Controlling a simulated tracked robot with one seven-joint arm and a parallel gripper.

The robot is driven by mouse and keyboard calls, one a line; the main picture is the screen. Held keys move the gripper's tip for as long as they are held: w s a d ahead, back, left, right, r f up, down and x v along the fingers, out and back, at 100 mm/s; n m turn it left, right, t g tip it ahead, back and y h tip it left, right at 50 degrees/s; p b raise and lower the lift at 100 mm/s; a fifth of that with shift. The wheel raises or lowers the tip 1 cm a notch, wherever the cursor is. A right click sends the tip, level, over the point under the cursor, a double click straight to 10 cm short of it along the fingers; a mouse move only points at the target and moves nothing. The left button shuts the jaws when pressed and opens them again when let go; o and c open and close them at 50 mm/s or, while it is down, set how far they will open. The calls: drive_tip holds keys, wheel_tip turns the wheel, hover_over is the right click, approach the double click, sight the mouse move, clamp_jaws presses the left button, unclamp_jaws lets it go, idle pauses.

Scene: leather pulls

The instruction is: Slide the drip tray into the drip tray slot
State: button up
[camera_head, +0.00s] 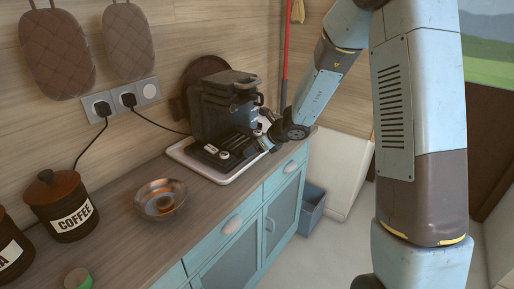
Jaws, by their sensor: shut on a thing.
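The black coffee machine (222,104) stands on a white-rimmed tray (215,176) on the counter. A dark, slatted drip tray (216,153) is low at the machine's front, roughly level. My gripper (258,143) is at the right end of the drip tray and is shut on it, though the fingertips are small and partly hidden. The drip tray slot is at the machine's base, hidden behind the tray. I cannot tell how much of the drip tray is inside the slot.
A metal bowl (160,199) and a coffee canister (62,205) stand to the left on the wooden counter (120,235). Cables run from the wall sockets (121,99). Teal cabinets (240,262) are below the counter edge. A blue bin (311,211) is on the floor.

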drive_tip(key=o, duration=1.6)
drive_tip(key=s+d+r+n+g+h, duration=0.1)
drive_tip(key=s+d+r+n, duration=0.45)
drive_tip(key=s+r, duration=0.35)
drive_tip(key=s+d+r+n, duration=0.5)
drive_tip(key=s+r+n, duration=0.2)
drive_tip(key=s+r, duration=0.3)
drive_tip(key=s+d+r+n+h, duration=0.2)
drive_tip(key=s+d+n+h, duration=0.1)
drive_tip(key=s+d+n, duration=0.2)
drive_tip(key=s+d+r+n+t+h, duration=0.1)
drive_tip(key=s+d+r+n+h, duration=0.1)
drive_tip(key=s+d+n, duration=0.4)
drive_tip(key=s+n+h, duration=0.1)
drive_tip(key=s+n, duration=0.1)
drive_tip(key=s, duration=0.2)
drive_tip(key=shift+r, duration=0.25)
